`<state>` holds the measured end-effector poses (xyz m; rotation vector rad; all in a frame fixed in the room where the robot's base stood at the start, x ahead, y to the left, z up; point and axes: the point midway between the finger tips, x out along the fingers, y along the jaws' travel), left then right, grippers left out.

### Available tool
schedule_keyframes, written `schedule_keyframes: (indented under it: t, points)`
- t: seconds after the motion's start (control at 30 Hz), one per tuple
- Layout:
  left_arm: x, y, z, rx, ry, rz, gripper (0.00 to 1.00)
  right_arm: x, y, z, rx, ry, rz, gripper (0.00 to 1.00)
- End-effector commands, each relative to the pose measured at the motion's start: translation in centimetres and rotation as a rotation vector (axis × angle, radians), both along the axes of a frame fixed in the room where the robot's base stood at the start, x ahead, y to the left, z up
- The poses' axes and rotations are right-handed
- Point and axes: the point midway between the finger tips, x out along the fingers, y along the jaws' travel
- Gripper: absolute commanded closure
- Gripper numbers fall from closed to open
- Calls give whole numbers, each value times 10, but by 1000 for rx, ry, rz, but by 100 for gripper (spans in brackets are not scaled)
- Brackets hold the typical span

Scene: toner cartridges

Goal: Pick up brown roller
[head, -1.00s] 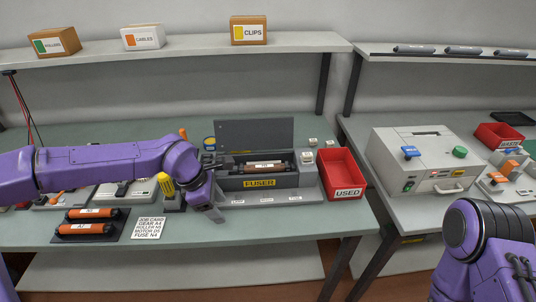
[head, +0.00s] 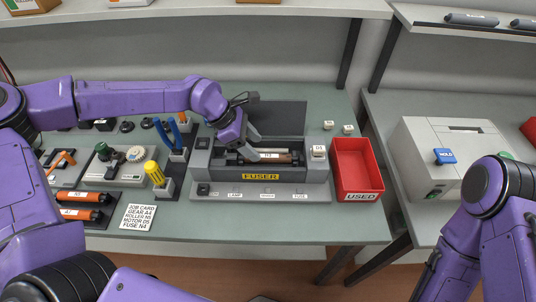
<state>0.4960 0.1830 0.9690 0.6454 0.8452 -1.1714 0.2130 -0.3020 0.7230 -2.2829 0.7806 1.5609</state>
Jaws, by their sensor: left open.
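The brown roller (head: 284,158) lies lengthwise in the open bay of the grey fuser unit (head: 215,186), with a pale label on it. A dark bar lies beside it in the bay. My left gripper (head: 248,152) is open and points down into the bay at the roller's left part. It hides that end of the roller, and I cannot tell whether the fingers touch it. My right arm shows at the lower right, but its gripper is out of view.
A red USED bin (head: 357,172) stands right of the fuser. Two orange rollers (head: 83,205) lie on a dark holder at the left, near a job card (head: 138,217). The raised fuser lid (head: 283,116) stands behind the bay. A yellow-handled tool (head: 154,172) stands left of the fuser.

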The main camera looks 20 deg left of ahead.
Motion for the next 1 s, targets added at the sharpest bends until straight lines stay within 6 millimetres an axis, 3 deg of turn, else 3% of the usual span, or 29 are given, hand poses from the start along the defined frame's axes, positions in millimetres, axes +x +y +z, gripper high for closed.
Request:
schedule_keyframes:
  t: [0.17, 0.3, 0.53, 0.57, 0.7, 0.73, 1.0]
  points:
    - [2, -15, -23, 6, 6, -5, 40, 1, 0, 20, 0, -1, 0, 57]
    - [6, -25, -42, 3, 4, -2, 40, 1, 0, 22, 0, -2, 0, 57]
    - [7, -26, -46, 1, 1, -1, 40, 0, 0, 21, 0, -1, 0, 57]
    - [7, -26, -46, 1, 1, -1, 47, 0, 0, 21, 0, -1, 0, 57]
    - [7, -26, -46, 1, 1, -1, 92, 0, 0, 21, 0, -1, 0, 57]
    - [7, -26, -46, 1, 1, -1, 100, 0, 0, 21, 0, -1, 0, 57]
    - [7, -26, -46, 1, 0, -1, 100, 1, 0, 21, 0, -1, 0, 57]
